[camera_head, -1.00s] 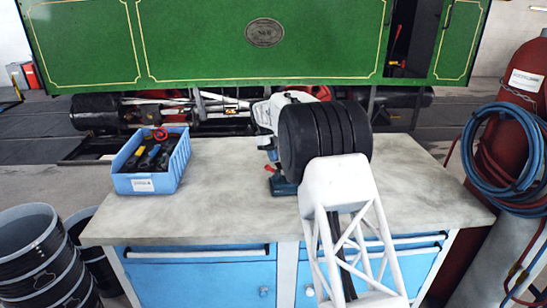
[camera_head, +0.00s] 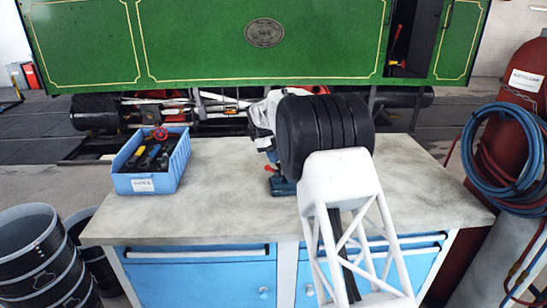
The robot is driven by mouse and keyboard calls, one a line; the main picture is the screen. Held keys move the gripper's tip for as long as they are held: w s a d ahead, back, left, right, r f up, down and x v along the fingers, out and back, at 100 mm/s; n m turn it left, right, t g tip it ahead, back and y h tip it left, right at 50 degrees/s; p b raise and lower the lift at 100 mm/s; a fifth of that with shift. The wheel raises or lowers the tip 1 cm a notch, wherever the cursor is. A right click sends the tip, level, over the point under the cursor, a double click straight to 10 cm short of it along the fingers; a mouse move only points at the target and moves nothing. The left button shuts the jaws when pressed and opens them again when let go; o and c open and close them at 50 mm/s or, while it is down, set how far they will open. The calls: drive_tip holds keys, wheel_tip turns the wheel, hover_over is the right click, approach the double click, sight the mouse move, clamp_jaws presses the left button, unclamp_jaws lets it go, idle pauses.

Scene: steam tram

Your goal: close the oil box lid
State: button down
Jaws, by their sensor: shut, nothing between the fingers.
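I cannot make out the oil box or its lid in this view. The green steam tram (camera_head: 210,45) stands behind the bench, with its dark running gear and rods (camera_head: 190,108) showing below the green side. My arm reaches forward over the right half of the bench towards the tram's lower side. Its black joint and white links cover the part of the tram behind them. My gripper is hidden behind my arm.
A grey-topped workbench (camera_head: 225,213) with blue drawers stands in front. It holds a blue bin (camera_head: 148,183) of tools and a blue object (camera_head: 283,187), partly hidden by my arm. A red cylinder (camera_head: 525,95) with blue hoses (camera_head: 468,150) stands right; black drums (camera_head: 35,250) stand left.

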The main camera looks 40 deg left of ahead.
sight(278, 166)
drive_tip(key=shift+s+d+n+t, duration=0.3)
drive_tip(key=shift+d+n+t, duration=0.1)
drive_tip(key=shift+n, duration=0.6)
drive_tip(key=shift+s+d, duration=0.15)
drive_tip(key=shift+d, duration=0.15)
drive_tip(key=n, duration=0.1)
drive_tip(key=d+n+t, duration=0.1)
drive_tip(key=n, duration=0.1)
drive_tip(key=shift+s+d+y, duration=0.1)
drive_tip(key=shift+s+y, duration=0.1)
drive_tip(key=shift+y, duration=0.1)
drive_tip(key=shift+d+n+t, duration=0.4)
drive_tip(key=shift+d+n, duration=0.1)
drive_tip(key=shift+n, duration=0.7)
drive_tip(key=n, duration=0.1)
drive_tip(key=d+n+y, duration=0.1)
drive_tip(key=n, duration=0.1)
drive_tip(key=shift+w+d+t, duration=0.15)
drive_tip(key=shift+d+t, duration=0.05)
drive_tip(key=shift+t, duration=0.2)
drive_tip(key=shift+w+d, duration=0.1)
drive_tip(key=shift+d, duration=0.15)
